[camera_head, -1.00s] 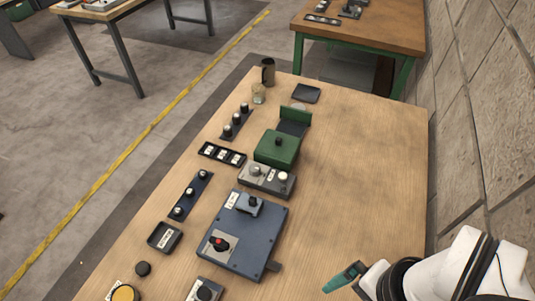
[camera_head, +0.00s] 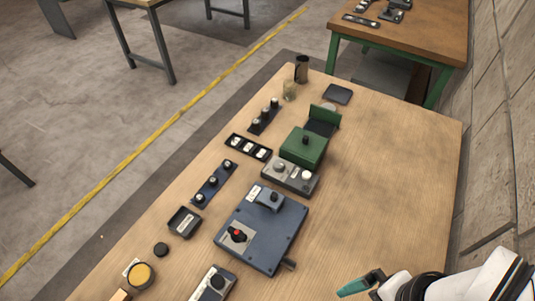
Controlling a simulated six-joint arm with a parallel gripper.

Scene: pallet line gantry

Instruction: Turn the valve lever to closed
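A blue box (camera_head: 284,232) lies on the wooden table. On its left part is a grey plate with a red-centred black knob (camera_head: 237,235), and near its far edge a grey-blue fitting carries a dark upright handle (camera_head: 272,197). A short dark piece (camera_head: 289,264) sticks out at its near right corner. I cannot tell for sure which of these is the valve lever. My gripper (camera_head: 362,283), with a teal fingertip, is at the lower right, apart from the box and to its right. It touches nothing I can see, and its finger gap is unclear.
Beyond the box are a grey two-knob unit (camera_head: 290,175) and a green block (camera_head: 303,147). Switch strips (camera_head: 213,182), a small black tray (camera_head: 184,222) and a yellow button (camera_head: 140,275) stand left. The table's right side (camera_head: 400,160) is clear, with a wall beyond.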

